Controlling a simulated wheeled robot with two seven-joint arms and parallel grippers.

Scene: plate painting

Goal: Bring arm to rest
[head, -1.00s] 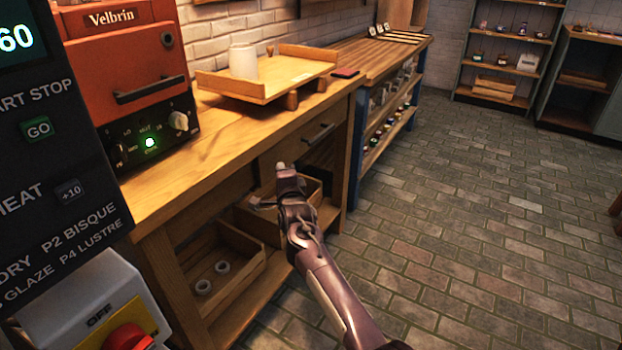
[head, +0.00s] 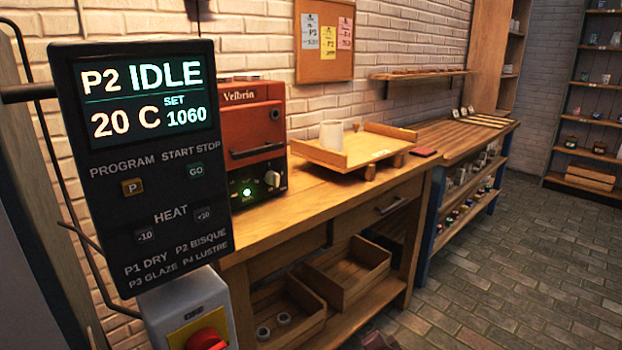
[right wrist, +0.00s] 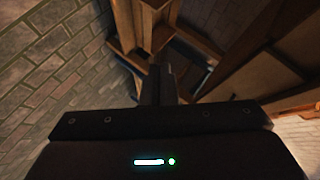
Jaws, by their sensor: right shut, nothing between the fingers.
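My right gripper (right wrist: 158,85) shows in the right wrist view, its dark fingers together in the middle with nothing between them. Wooden boards and the tiled floor lie beyond it. In the head view only a small dark piece, probably of my right arm, shows at the bottom edge; the gripper itself is out of that view. My left gripper is in neither view.
A control panel (head: 135,150) reading P2 IDLE, 20 C, set 1060 stands at the left, above a red switch (head: 207,340). A red kiln (head: 252,130) and a wooden tray (head: 330,157) with a white cup (head: 331,134) are on the bench (head: 285,215). Floor at right is clear.

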